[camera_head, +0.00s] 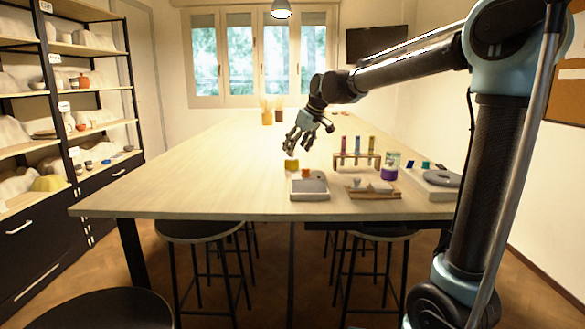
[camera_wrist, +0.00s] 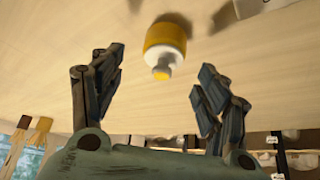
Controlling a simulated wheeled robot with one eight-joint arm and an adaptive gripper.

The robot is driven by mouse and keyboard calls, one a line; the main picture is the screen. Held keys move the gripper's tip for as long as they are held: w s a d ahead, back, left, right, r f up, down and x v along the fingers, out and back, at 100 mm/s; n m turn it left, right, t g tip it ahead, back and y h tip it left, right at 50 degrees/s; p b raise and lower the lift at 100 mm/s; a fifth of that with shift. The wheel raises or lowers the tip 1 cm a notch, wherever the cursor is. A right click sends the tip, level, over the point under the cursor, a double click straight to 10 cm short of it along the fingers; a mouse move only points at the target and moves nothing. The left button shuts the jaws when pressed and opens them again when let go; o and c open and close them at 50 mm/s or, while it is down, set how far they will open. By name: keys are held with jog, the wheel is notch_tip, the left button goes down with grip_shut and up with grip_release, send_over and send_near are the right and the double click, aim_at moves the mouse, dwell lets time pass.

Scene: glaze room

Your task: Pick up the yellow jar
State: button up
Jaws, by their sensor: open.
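The yellow jar (camera_head: 292,164) stands on the long wooden table, just below my gripper (camera_head: 297,148) in the head view. In the wrist view the jar (camera_wrist: 165,45) shows a yellow body, a white band and a small yellow knob. My gripper (camera_wrist: 155,85) is open in the wrist view, with its fingers spread to the left and right of the jar. Nothing is between the fingers, and the jar lies beyond the fingertips, apart from them.
A grey-topped scale-like tray (camera_head: 309,189) and a small orange item (camera_head: 306,173) sit near the jar. To the right are a rack of coloured tubes (camera_head: 357,158), a purple jar (camera_head: 389,173) and a wooden board (camera_head: 373,192). The table's left side (camera_head: 190,180) is clear.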

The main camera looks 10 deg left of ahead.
aim_at(292, 164)
jog(key=shift+x, duration=2.6)
jog(key=shift+s+a+r, duration=0.1)
jog(key=shift+a, duration=0.05)
jog(key=c, duration=1.3)
